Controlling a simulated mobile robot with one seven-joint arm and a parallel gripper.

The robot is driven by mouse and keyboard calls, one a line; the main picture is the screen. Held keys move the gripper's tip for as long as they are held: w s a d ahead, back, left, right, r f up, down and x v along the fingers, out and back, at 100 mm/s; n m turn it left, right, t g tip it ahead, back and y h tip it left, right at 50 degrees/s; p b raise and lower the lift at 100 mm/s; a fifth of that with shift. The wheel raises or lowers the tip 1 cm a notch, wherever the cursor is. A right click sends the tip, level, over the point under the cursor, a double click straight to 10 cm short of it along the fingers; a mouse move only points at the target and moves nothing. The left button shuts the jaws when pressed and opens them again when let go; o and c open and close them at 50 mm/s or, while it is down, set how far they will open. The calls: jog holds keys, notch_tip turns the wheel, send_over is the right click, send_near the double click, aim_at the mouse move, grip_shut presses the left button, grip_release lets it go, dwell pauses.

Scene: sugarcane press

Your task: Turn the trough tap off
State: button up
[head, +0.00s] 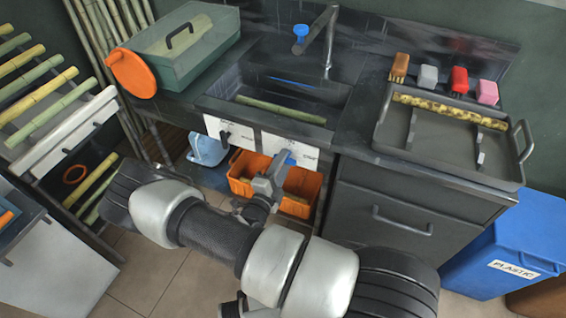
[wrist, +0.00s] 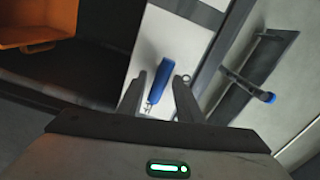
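A blue lever handle (head: 289,159) sits on the white labelled panel (head: 300,148) under the trough's front edge; its label is too small to read. My gripper (head: 278,172) is right at this lever. In the wrist view the blue lever (wrist: 161,82) stands between the two fingers of my gripper (wrist: 159,90), which are apart with gaps beside it. Whether a finger touches it I cannot tell. The trough (head: 225,105) holds a green cane length and a thin blue item. A curved spout (head: 328,45) with a blue knob (head: 300,32) rises behind it; no clear water stream shows.
An orange crate (head: 240,167) stands below the panel, partly behind my gripper. A light-blue jug (head: 207,150) is left of it. A drawer unit (head: 395,220) is to the right. A grey tray (head: 440,160) sits on the counter, and a blue plastic bin (head: 505,245) is far right.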

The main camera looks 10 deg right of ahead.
jog(key=p+v, duration=0.1)
jog(key=v, duration=1.6)
jog(key=shift+s+a, duration=0.15)
jog(key=s+d+r+m+g+y, duration=0.25)
jog(key=r+m+g, duration=0.25)
jog(key=r+m, duration=0.55)
jog(key=s+d+r+m+g+y, duration=0.15)
jog(key=d+r+m+g, duration=0.45)
jog(key=m, duration=0.7)
jog(key=s+d+r+m+g+y, duration=0.1)
jog(key=s+d+r+m+g, duration=0.2)
jog(key=r+m, duration=0.75)
jog(key=s+r+m+t+y+p, duration=0.2)
jog(key=r+m+p, duration=0.5)
jog(key=r, duration=0.7)
jog(key=s+a+r+m+t+y+p, duration=0.1)
jog(key=r+m+t+y+p, duration=0.2)
jog(key=r+m+p, duration=0.5)
notch_tip(320, 180, up, 6)
jog(key=shift+s+a+f+y+p, duration=0.15)
jog(key=shift+s+y+p, duration=0.2)
jog(key=shift+p, duration=0.7)
